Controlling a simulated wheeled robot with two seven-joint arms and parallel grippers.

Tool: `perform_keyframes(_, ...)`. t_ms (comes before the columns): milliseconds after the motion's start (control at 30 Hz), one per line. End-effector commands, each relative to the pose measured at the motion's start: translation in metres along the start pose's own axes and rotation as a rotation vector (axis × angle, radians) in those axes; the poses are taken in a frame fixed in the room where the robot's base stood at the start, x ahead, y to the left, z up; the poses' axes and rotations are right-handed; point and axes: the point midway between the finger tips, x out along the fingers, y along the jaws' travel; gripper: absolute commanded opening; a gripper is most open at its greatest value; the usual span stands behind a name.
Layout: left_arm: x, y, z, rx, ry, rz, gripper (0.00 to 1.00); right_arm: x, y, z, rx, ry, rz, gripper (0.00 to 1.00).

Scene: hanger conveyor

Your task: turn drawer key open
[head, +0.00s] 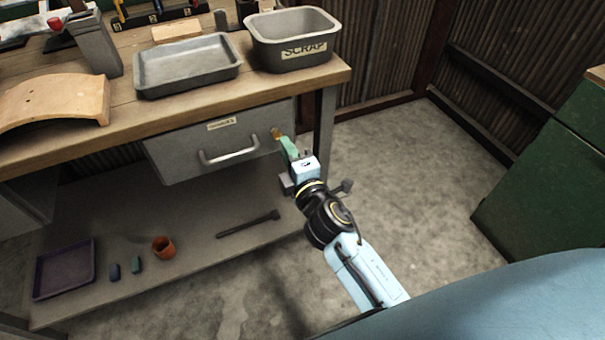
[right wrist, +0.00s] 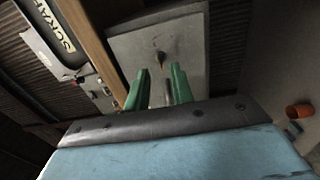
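The grey drawer (head: 185,155) hangs under the workbench, with a pale label and a bar handle (head: 229,156) on its front; it looks shut. A small brass-orange key (head: 276,133) sits at the right end of the drawer front. The right wrist view shows the key (right wrist: 160,61) at the lock, just ahead of the fingertips. My right gripper (head: 285,141) points at the key from the front right. Its green fingers (right wrist: 161,69) stand apart on either side of the key's line, with no visible contact. My left gripper is not in view.
On the bench top (head: 125,112) stand a SCRAP bin (head: 292,52), a grey tray (head: 188,83) and a curved wooden piece (head: 30,121). The lower shelf holds a purple tray (head: 40,290), an orange cup (head: 163,248) and a dark bar. Floor right of the bench is clear.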

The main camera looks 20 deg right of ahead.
Motion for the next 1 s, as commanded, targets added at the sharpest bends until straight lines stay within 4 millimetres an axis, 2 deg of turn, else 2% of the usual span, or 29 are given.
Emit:
perform_keyframes(33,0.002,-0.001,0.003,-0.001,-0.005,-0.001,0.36,-0.013,-0.001,0.000,0.003,0.000,-0.004,0.24)
perform_keyframes(200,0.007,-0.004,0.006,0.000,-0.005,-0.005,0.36,-0.049,-0.001,0.000,0.001,-0.001,-0.004,0.24)
perform_keyframes(433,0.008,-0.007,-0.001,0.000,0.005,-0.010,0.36,-0.085,-0.001,0.000,0.001,-0.001,-0.002,0.24)
perform_keyframes(633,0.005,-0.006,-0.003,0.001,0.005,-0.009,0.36,-0.098,0.000,0.000,0.001,0.000,0.000,0.24)
perform_keyframes(1000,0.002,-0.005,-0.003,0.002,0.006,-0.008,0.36,-0.099,0.000,0.000,0.001,0.000,0.000,0.24)
